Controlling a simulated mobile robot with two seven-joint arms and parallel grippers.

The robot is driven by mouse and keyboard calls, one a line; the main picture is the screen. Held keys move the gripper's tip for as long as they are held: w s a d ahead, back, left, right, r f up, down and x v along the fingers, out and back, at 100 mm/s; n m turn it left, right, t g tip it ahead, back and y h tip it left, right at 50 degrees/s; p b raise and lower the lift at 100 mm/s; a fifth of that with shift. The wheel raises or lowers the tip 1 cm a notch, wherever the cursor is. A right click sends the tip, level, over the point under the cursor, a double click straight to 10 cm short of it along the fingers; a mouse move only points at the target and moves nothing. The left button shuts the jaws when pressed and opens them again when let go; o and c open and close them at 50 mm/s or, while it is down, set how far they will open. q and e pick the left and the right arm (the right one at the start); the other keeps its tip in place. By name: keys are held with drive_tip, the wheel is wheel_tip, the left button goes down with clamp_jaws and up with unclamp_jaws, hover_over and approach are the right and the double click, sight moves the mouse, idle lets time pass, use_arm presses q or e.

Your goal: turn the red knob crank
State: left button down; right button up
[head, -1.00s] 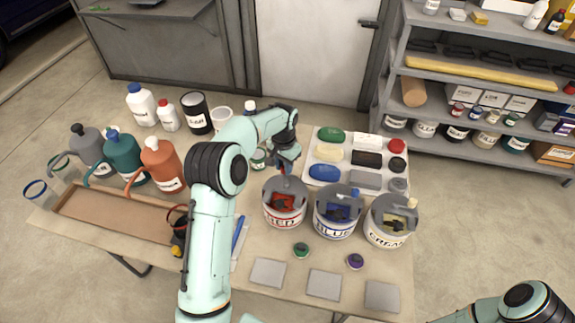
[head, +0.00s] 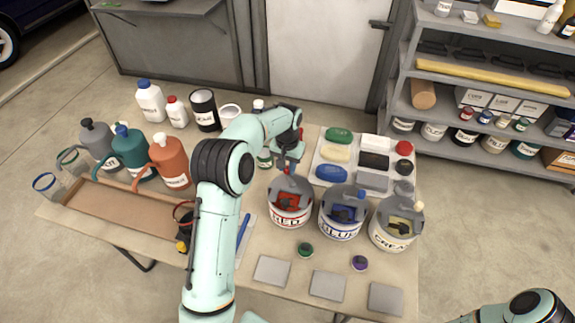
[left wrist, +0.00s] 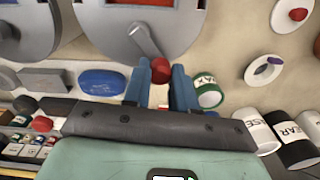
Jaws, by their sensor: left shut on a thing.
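The red can (head: 290,218) stands on the workbench with a grey lid and red showing through its opening. In the left wrist view its grey lid (left wrist: 105,28) is at the top, and a grey crank arm (left wrist: 146,42) runs out to the red knob (left wrist: 160,70). My left gripper (left wrist: 160,82) has its blue fingers on both sides of the knob and is shut on it. In the head view the gripper (head: 287,165) is at the back of the red can, and its fingers mostly hide the knob. My right gripper is out of view.
The blue can (head: 340,230) and cream can (head: 392,242) stand close on the right. A white tray (head: 322,158) of coloured blocks is behind them. Bottles and jugs (head: 170,165) fill the left side. Grey plates (head: 272,270) lie along the front edge.

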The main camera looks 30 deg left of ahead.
use_arm(q)
drive_tip(key=c, duration=0.9)
unclamp_jaws()
wheel_tip(320, 180, up, 14)
drive_tip(key=shift+f, duration=0.25)
